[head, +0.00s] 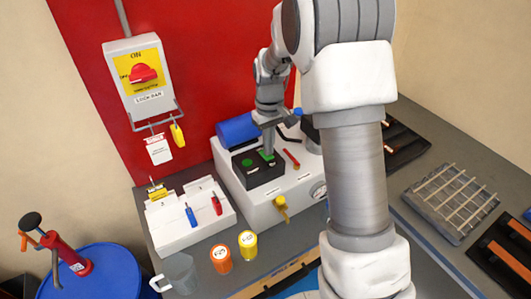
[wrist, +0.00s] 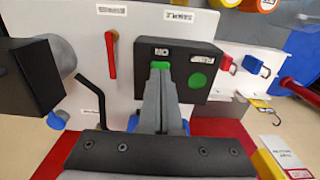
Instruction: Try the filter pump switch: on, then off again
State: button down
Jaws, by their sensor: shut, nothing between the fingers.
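A black switch box (head: 262,176) sits on the white machine's top. It carries a round green button (head: 247,162) and a green switch piece (head: 268,156) beside it. In the wrist view the box (wrist: 178,62) shows the green button (wrist: 197,80) and the switch piece (wrist: 160,65), next to a small label with large letters, upside down, that look like ON. My gripper (wrist: 160,76) is shut and empty, its fingertips at the switch piece and partly covering it. I cannot tell whether they press it.
A red lever (head: 291,158) and a blue cylinder (head: 237,130) are on the machine (head: 255,205) near the box. A bent black rod (wrist: 90,88) stands close to my fingers. A red panel with a lock-out switch (head: 143,75) is behind. A padlock rack (head: 190,219) stands at left.

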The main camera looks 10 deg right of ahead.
jog(key=shift+f+b, duration=0.4)
jog(key=shift+f, duration=0.25)
jog(key=shift+r, duration=0.1)
jog(key=shift+r+p, duration=2.4)
jog(key=shift+r, duration=1)
jog(key=s+r+m+t+b, duration=0.1)
jog(key=s+r+m+t, duration=0.15)
jog(key=s+r, duration=0.95)
jog(key=s+r+m+t+b, duration=0.1)
jog(key=s+r+t, duration=0.1)
jog(key=s, duration=1.3)
jog(key=shift+r+t, duration=0.25)
jog(key=shift+t, duration=0.3)
